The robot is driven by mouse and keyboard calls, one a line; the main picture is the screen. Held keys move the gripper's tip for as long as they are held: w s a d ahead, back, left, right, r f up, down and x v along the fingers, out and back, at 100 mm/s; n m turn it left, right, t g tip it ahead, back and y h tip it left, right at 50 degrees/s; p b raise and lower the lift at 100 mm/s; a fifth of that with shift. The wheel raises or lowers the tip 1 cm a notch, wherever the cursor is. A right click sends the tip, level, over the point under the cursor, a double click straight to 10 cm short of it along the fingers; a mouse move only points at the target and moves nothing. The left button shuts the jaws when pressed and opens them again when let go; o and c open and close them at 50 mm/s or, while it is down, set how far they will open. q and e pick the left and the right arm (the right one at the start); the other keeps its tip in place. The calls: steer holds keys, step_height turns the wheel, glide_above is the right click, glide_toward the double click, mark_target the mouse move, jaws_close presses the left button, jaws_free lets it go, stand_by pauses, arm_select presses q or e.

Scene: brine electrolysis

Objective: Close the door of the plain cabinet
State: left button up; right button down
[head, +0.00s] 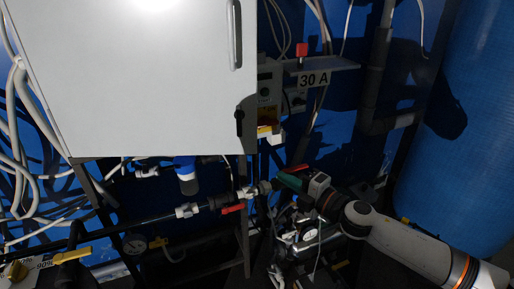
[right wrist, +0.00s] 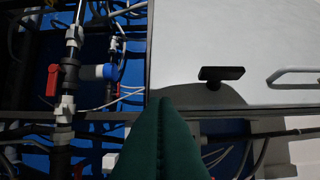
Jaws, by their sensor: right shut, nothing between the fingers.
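The plain cabinet's pale grey door (head: 140,75) fills the upper left of the head view and the upper right of the right wrist view (right wrist: 190,45). It has a light bar handle (head: 234,35) and a black latch (head: 239,122), which also shows in the right wrist view (right wrist: 221,75). I cannot tell whether the door is fully flush. My right gripper (head: 284,179) is below and right of the cabinet's lower right corner, apart from the latch. Its green fingers (right wrist: 165,105) are shut and empty. My left gripper is out of view.
Pipes and valves with red handles (head: 233,209) run below the cabinet. A large blue tank (head: 470,130) stands at the right. Loose cables (head: 25,150) hang at the left.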

steer(key=p+x, duration=0.1)
steer(key=x, duration=0.3)
steer(key=w+d+x, duration=0.1)
steer(key=x, duration=0.3)
steer(key=d+p+x, duration=0.1)
steer(key=x, duration=0.4)
steer(key=shift+w+r+p, duration=0.15)
steer(key=shift+w+p, duration=0.15)
steer(key=shift+p, duration=0.05)
